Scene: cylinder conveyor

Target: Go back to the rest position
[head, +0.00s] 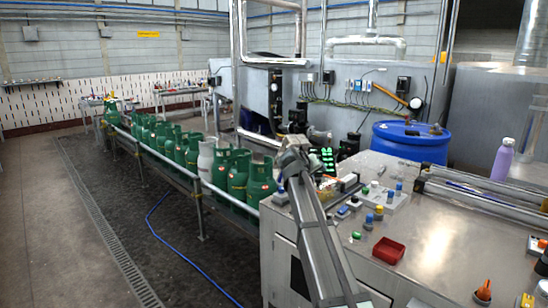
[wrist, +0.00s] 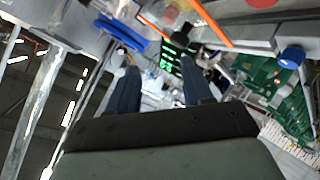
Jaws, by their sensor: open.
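My arm reaches up from the bottom of the head view, over the left edge of the metal workbench (head: 440,225). My gripper (head: 293,150) is at its far end, close to a dark panel with green lights (head: 327,160); its fingers are small and unclear there. In the wrist view my gripper (wrist: 159,72) shows two dark blue fingers spread apart, with nothing between them. The green lights (wrist: 170,60) show beyond the fingertips.
Green gas cylinders (head: 239,178) and one grey cylinder (head: 206,160) stand on the railed conveyor at left. On the bench are a red tray (head: 389,251), several coloured knobs and a purple bottle (head: 502,160). A blue barrel (head: 409,142) stands behind it.

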